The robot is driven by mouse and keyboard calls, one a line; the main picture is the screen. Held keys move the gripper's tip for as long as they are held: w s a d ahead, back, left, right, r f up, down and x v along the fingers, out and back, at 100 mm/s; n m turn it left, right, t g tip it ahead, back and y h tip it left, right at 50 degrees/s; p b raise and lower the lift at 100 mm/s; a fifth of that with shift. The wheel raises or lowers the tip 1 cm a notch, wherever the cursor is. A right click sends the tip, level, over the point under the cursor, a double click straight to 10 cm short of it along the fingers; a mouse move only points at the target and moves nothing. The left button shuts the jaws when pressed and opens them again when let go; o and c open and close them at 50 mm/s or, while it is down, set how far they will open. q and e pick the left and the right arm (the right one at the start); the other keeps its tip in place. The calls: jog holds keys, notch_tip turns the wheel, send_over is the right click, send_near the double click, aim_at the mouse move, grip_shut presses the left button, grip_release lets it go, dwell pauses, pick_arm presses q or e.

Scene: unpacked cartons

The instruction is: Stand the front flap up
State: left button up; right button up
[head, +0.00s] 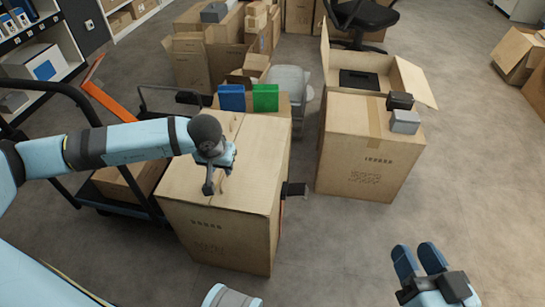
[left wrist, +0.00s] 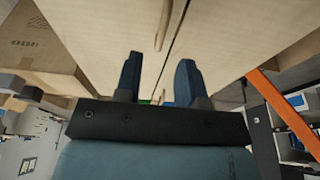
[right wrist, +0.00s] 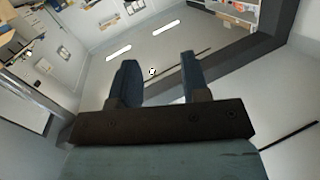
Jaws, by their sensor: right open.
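A closed brown carton (head: 255,150) stands near the middle in the head view, its top flaps lying flat with a seam between them. I cannot tell which of them is the front flap. My left gripper (head: 210,182) is over this carton's top. In the left wrist view its fingers (left wrist: 157,80) are apart with nothing between them, facing the cardboard and the seam; contact cannot be told. My right gripper (head: 420,260) is open and empty at the lower right, away from the cartons. Its fingers (right wrist: 160,82) are spread in the right wrist view, which shows room background.
A blue box (head: 231,98) and a green box (head: 265,98) are at the carton's far edge. A second carton (head: 368,150) stands to the right with raised flaps and small grey and black boxes. A cart (head: 100,115) is at left.

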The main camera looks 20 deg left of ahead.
aim_at(224, 177)
pick_arm(q)
jog(key=shift+f, duration=0.55)
notch_tip(224, 177, down, 2)
jog(key=shift+f+b, duration=0.1)
jog(key=shift+b, duration=0.7)
jog(key=shift+f, duration=0.1)
jog(key=shift+f+b, duration=0.7)
jog(key=shift+f, duration=0.1)
pick_arm(e)
jog(key=shift+w+d+f+n+t, duration=0.15)
jog(key=shift+w+f+n+t, duration=0.1)
jog(key=shift+f, duration=0.2)
jog(key=shift+w+d+f+n+t, duration=0.15)
jog(key=shift+f+n, duration=0.1)
jog(key=shift+f, duration=0.2)
pick_arm(q)
jog(key=c, duration=0.6)
pick_arm(e)
jog(key=shift+w+r, duration=0.1)
jog(key=shift+r, duration=0.05)
